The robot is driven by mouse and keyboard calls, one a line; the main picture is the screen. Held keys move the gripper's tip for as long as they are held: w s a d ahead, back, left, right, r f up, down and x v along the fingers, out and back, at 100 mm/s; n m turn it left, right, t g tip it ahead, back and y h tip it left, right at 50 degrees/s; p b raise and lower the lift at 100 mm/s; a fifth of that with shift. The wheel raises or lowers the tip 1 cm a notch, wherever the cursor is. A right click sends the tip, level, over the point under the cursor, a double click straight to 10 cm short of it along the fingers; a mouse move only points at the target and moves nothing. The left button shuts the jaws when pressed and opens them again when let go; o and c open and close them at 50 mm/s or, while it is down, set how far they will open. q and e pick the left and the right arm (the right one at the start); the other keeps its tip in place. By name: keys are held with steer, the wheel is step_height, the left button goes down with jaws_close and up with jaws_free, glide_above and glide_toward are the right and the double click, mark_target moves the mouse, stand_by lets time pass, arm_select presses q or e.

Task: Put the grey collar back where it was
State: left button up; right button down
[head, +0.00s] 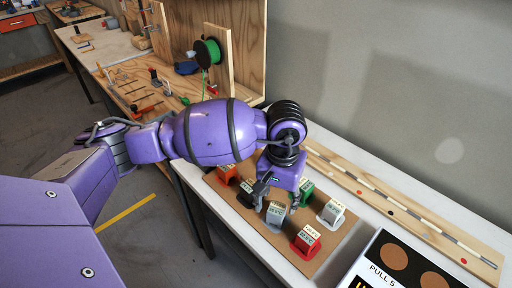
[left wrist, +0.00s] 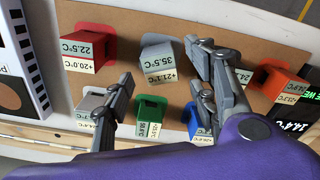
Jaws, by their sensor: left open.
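A brown board (head: 233,206) on the white bench carries several coloured pieces with temperature labels. A grey piece (head: 275,213) stands in the front row; in the left wrist view it (left wrist: 158,58) reads 35.5°C and +21.1°C. A paler grey-white piece (head: 330,213) stands in the back row, also visible in the left wrist view (left wrist: 92,103). Which is the grey collar I cannot tell. My left gripper (head: 278,197) points down over the board, open, with nothing visibly held. My right gripper is not in view.
Red (head: 305,240), orange (head: 227,172), black (head: 246,191) and green (head: 304,189) pieces stand close around. A blue one (left wrist: 194,120) shows only in the wrist view. A wooden strip with a rod (head: 400,212) lies behind; a black-and-white panel (head: 385,262) stands right.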

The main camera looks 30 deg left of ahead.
mark_target(277, 209)
arm_select(q)
step_height(277, 209, up, 6)
steer(key=shift+w+r, duration=0.1)
steer(key=shift+r, duration=0.3)
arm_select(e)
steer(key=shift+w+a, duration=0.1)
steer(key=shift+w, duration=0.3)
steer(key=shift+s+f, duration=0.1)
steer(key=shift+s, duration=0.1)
